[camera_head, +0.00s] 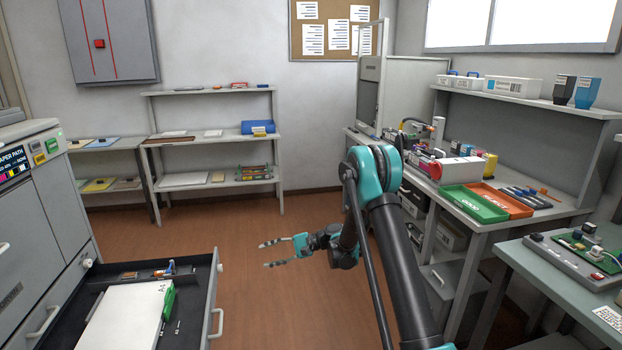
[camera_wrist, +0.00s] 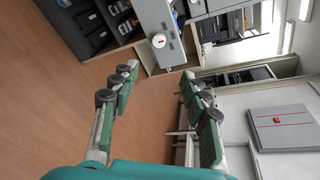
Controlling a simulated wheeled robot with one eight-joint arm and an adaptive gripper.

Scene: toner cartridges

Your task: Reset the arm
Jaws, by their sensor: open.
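My gripper (camera_head: 267,254) is open and empty. In the head view it is held out to the left over the open floor, right of an open drawer (camera_head: 216,268). My arm reaches up from the lower right and bends at a teal joint near the middle. In the wrist view my gripper (camera_wrist: 155,95) shows two green-padded fingers spread wide apart with nothing between them. The wrist view is tilted, with brown floor on the left and the wall on the right.
The open drawer belongs to a grey printer (camera_head: 50,215) at left and holds white paper (camera_head: 120,318). A workbench at right carries a green tray (camera_head: 473,203), a red-orange tray (camera_head: 502,200) and cartridges. Shelves (camera_head: 210,140) stand at the back wall. The middle floor (camera_head: 290,300) is clear.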

